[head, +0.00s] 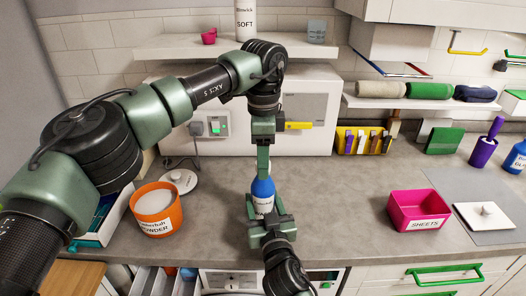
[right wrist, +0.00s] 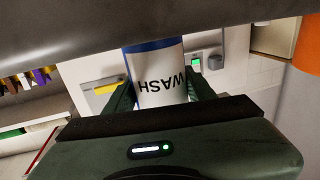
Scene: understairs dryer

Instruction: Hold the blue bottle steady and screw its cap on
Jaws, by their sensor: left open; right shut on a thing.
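The blue bottle (head: 262,187) stands upright on the grey counter, with a white label that reads WASH in the right wrist view (right wrist: 160,82). My right gripper (head: 264,208) is shut on its body from the near side, with a finger on each side of the label in the right wrist view (right wrist: 161,95). My left gripper (head: 263,170) points straight down over the bottle's top. It is open, but its fingers appear edge-on. The bottle's neck is hidden behind them, and I cannot make out the cap.
An orange tub (head: 157,210) of white powder stands left, with a round white lid (head: 180,178) behind it. A pink box (head: 418,209) stands right, beside a square white lid (head: 487,215) on a grey mat. A purple roller (head: 485,146) and another blue bottle (head: 517,158) stand far right.

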